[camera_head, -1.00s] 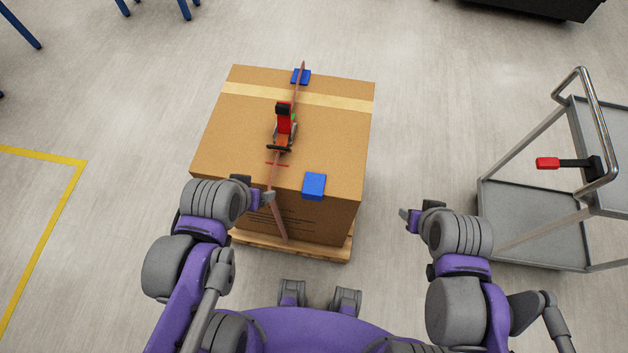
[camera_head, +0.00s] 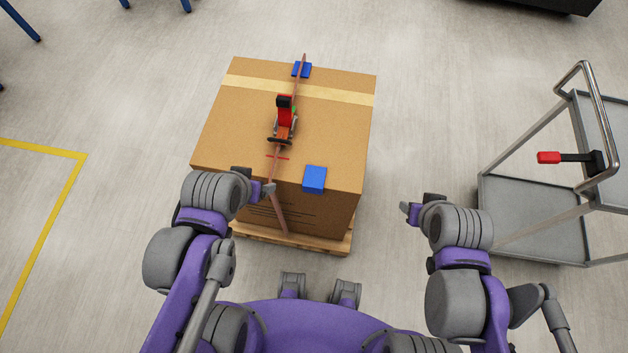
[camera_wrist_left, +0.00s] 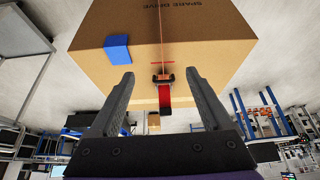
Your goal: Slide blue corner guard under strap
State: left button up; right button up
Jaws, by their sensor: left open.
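A blue corner guard (camera_head: 314,179) sits on the near top edge of the cardboard box (camera_head: 340,130), to the right of the strap and apart from it. It also shows in the left wrist view (camera_wrist_left: 117,49). The brown strap (camera_head: 278,212) runs over the box and down its near face, with a red-handled tensioner (camera_head: 284,117) on top. A second blue guard (camera_head: 301,70) is at the far edge under the strap. My left gripper (camera_head: 268,189) is at the near edge beside the strap. In its wrist view the jaws (camera_wrist_left: 163,85) are open and empty. My right gripper (camera_head: 406,213) hangs right of the box; its jaws are unclear.
The box stands on a wooden pallet (camera_head: 330,242). A grey cart (camera_head: 540,215) with a red-handled tool (camera_head: 565,158) stands at the right. Yellow floor lines (camera_head: 60,215) lie at the left. The floor between box and cart is clear.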

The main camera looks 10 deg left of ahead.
pick_arm(q)
jog(key=shift+c, duration=0.8)
jog(key=shift+w+d+f, duration=0.1)
jog(key=shift+d, duration=0.1)
jog(key=shift+c, duration=1.2)
jog(key=w+d+f+m+g+b, duration=0.1)
jog(key=d+m, duration=0.1)
jog(key=m, duration=0.1)
jog(key=w+d+m+g+h+b, duration=0.1)
jog(key=w+d+m+b, duration=0.1)
jog(key=d+m, duration=0.1)
jog(key=w+d+f+m+h+b, duration=0.1)
jog(key=w+d+m, duration=0.1)
jog(key=m, duration=0.1)
jog(key=shift+d+f+g+b, duration=0.2)
jog(key=shift+f+g+b, duration=0.1)
jog(key=shift+g+b, duration=0.1)
grip_shut()
jog(key=m+g+h+b, duration=0.2)
jog(key=m+g+b, duration=0.1)
jog(key=m, duration=0.6)
send_over(330, 188)
notch_tip(330, 188, down, 4)
jog(key=b+x, duration=0.1)
jog(key=x, duration=0.8)
jog(key=shift+w+a+b, duration=0.1)
jog(key=shift+b, duration=0.3)
jog(key=a, duration=0.3)
jog(key=shift+a, duration=0.5)
